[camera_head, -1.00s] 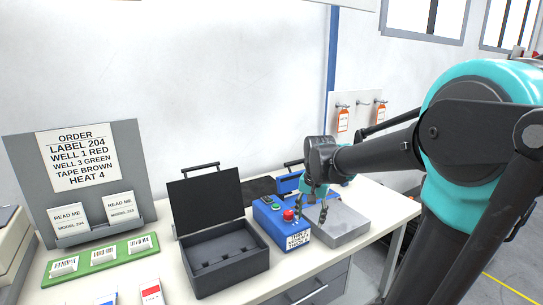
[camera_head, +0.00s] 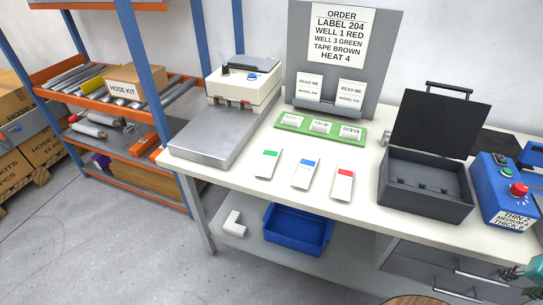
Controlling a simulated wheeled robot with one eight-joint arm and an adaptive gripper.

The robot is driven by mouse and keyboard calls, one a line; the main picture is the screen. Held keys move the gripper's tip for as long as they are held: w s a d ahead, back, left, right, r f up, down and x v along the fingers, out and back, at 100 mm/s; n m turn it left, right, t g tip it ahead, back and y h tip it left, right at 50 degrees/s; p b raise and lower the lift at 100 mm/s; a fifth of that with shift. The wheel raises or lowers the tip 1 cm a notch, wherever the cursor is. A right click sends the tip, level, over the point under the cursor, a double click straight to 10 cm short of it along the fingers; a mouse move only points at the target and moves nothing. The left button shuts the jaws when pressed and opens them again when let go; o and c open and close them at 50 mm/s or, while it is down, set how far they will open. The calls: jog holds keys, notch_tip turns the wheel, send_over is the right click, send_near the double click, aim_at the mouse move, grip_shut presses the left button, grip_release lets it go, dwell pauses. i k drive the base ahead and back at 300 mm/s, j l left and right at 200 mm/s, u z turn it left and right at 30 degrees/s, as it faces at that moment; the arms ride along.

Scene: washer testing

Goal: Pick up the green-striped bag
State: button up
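The green-striped bag (camera_head: 268,164) lies flat on the white table, a pale packet with a green mark near its top. It is the leftmost of three similar bags. The blue-striped bag (camera_head: 307,173) lies in the middle and the red-striped bag (camera_head: 343,182) at the right. My gripper shows only as a small teal and dark part (camera_head: 528,276) at the lower right edge, far from the bags. Its fingertips cannot be made out clearly.
An open black case (camera_head: 425,184) and a blue button box (camera_head: 502,196) stand right of the bags. A green tray (camera_head: 292,123) with labels and a grey order board (camera_head: 385,70) stand behind. A sealing machine (camera_head: 222,115) is at left. A blue bin (camera_head: 297,232) sits on the lower shelf.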

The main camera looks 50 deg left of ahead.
aim_at(265, 169)
jog(key=k+u, duration=0.15)
jog(key=u, duration=1.35)
jog(key=i+l+u, duration=0.1)
jog(key=u, duration=0.55)
jog(key=k, duration=0.1)
